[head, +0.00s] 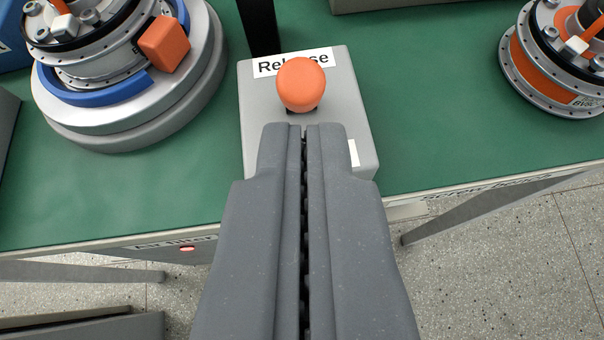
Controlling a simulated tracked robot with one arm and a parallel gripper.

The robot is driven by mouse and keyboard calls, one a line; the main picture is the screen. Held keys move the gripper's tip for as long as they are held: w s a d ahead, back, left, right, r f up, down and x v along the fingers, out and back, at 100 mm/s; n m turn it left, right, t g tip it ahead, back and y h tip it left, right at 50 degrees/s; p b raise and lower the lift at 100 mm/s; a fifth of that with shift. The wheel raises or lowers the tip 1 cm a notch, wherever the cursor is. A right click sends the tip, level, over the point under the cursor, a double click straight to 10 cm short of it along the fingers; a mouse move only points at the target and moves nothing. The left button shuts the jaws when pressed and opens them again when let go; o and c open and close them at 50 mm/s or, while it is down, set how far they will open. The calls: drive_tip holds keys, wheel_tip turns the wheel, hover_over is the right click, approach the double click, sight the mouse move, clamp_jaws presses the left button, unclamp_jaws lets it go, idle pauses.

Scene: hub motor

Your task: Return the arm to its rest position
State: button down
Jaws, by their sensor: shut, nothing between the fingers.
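My gripper (304,128) is shut and empty in the middle of the head view, its fingers pointing away from the camera. Its tips are in front of a grey box (355,100) with a "Release" label (275,61) and an orange round button (301,85). The fingers cover the near part of the box. I cannot tell whether the tips touch the box or are above it.
The box stands on a green table (450,140), near its front edge. A round motor unit (200,90) with blue and orange parts sits at left, another (540,70) at right. A dark post (259,25) rises behind. Speckled floor (520,270) lies in front.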

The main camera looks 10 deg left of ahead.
wheel_tip(320, 180, up, 14)
drive_tip(key=d+t+h, duration=0.1)
drive_tip(key=d, duration=0.1)
drive_tip(key=s+a+r+t, duration=0.1)
drive_tip(key=s+r, duration=0.3)
drive_tip(key=r, duration=0.5)
drive_tip(key=s+a+r, duration=0.2)
drive_tip(key=s+r, duration=0.2)
drive_tip(key=r, duration=0.6)
drive_tip(key=s+a+r+t, duration=0.1)
drive_tip(key=s+r, duration=0.3)
drive_tip(key=r, duration=0.6)
drive_tip(key=shift+s+a+m+t, duration=0.3)
drive_tip(key=shift+s+a+m, duration=0.1)
drive_tip(key=shift+a, duration=0.4)
